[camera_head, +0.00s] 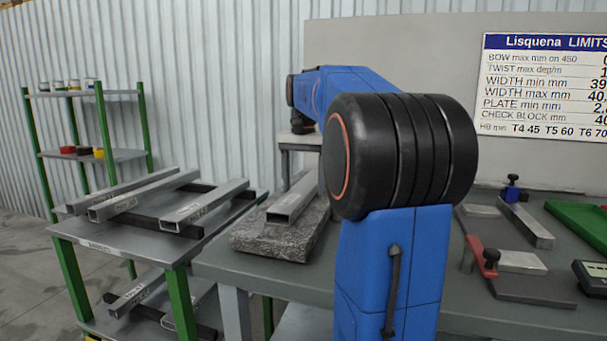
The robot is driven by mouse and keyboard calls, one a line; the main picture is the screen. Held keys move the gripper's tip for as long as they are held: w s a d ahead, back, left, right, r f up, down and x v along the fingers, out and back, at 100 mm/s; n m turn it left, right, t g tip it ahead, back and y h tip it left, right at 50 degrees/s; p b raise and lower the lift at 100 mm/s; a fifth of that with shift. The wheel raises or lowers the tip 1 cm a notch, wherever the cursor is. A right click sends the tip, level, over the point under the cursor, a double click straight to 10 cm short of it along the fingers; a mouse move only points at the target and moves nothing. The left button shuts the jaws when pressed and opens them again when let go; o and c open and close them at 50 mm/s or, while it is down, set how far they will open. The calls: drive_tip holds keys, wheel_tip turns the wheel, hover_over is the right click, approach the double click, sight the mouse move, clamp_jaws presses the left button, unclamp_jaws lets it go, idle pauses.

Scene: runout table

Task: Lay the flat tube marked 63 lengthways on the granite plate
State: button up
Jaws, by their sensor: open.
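The granite plate (267,243) is a speckled grey slab on the near left end of the bench. A grey hollow tube (292,199) lies on it, running roughly along its length, its open end towards me; no number shows on it. More tubes lie on the steel stand at left: a long one (140,195), one behind it (118,190) and a shorter one (205,203). Their markings are too small to read, so I cannot tell which is 63. My blue arm with its black joint fills the middle. My gripper's fingers do not show.
The tubes on the stand (90,234) lie across dark bars. More tubes (137,292) lie on its lower shelf. The bench (460,300) holds a red-handled fixture (490,262) and a green tray (585,222) at right. A limits board (545,85) hangs behind.

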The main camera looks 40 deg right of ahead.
wheel_tip(320, 180, up, 17)
drive_tip(key=shift+r, duration=0.15)
idle(0.5)
idle(0.5)
